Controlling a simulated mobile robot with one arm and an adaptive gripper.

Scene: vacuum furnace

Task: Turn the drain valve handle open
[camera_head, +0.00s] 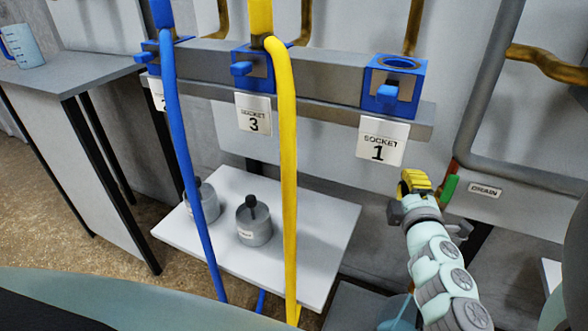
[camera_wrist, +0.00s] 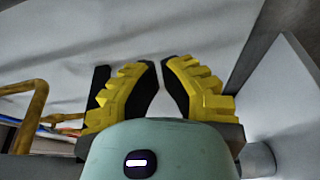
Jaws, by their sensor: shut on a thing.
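The drain valve handle (camera_head: 449,189) is a small green lever in the head view, with a bit of red by it, left of the DRAIN label (camera_head: 485,189). My gripper (camera_head: 416,180), with yellow and black fingers, is right at the handle's left side and shut on it. The actual contact is hidden in the head view. In the wrist view my gripper (camera_wrist: 161,68) shows its two fingers close together with a narrow gap. The handle cannot be made out between them there.
Socket 1 (camera_head: 394,86) and socket 3 (camera_head: 253,72) sit on a rail along the wall. A blue hose (camera_head: 178,150) and a yellow hose (camera_head: 288,170) hang down. A low white table (camera_head: 300,225) holds grey weights. A grey pipe (camera_head: 485,90) runs above the drain.

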